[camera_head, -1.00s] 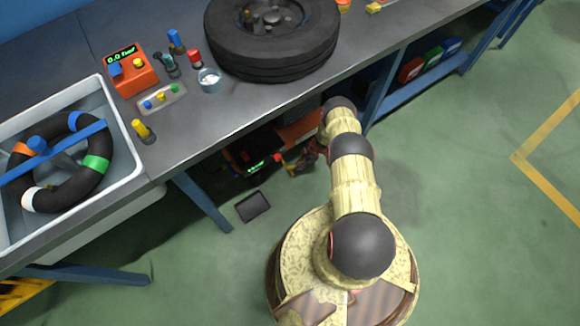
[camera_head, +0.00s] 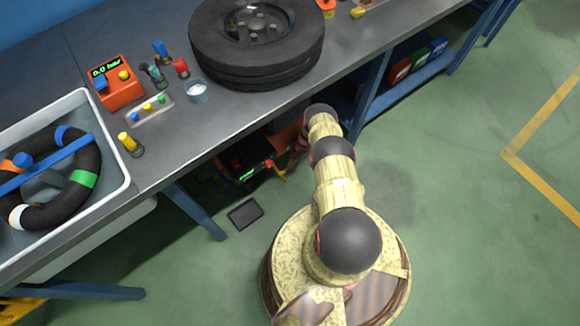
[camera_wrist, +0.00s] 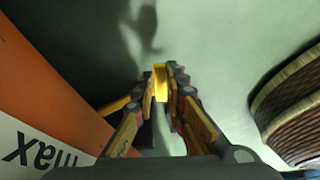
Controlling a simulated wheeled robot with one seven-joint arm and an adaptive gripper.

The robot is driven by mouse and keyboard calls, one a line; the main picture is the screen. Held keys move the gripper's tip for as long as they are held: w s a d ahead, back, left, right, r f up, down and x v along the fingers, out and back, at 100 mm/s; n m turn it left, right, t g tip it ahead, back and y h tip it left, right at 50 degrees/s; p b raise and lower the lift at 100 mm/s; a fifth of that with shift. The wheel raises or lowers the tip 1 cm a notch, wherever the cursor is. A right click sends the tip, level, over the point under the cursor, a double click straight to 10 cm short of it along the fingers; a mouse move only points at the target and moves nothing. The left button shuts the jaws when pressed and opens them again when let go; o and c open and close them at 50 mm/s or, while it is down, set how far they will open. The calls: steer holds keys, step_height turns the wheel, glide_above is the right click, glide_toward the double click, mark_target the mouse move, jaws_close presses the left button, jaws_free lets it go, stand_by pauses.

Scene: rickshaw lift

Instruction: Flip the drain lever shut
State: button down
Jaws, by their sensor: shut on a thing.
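The drain lever is a small yellow piece (camera_wrist: 160,82) in the middle of the wrist view. My gripper (camera_wrist: 161,98) is shut on it, with a fingertip on each side. In the head view a small yellow end (camera_head: 282,171) shows low beside the machine under the bench. This machine (camera_head: 248,160) is dark and orange with a green lit display.
The workbench (camera_head: 225,125) overhangs my forearm and carries a tyre (camera_head: 257,70), an orange gauge box (camera_head: 117,92) and a water tub (camera_head: 122,190). A blue bench leg (camera_head: 196,212) stands to the left. A dark flat pad (camera_head: 245,213) lies on the floor. Floor to the right is clear.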

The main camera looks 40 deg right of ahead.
steer(key=shift+a, duration=0.1)
steer(key=c, duration=1.8)
jaws_free()
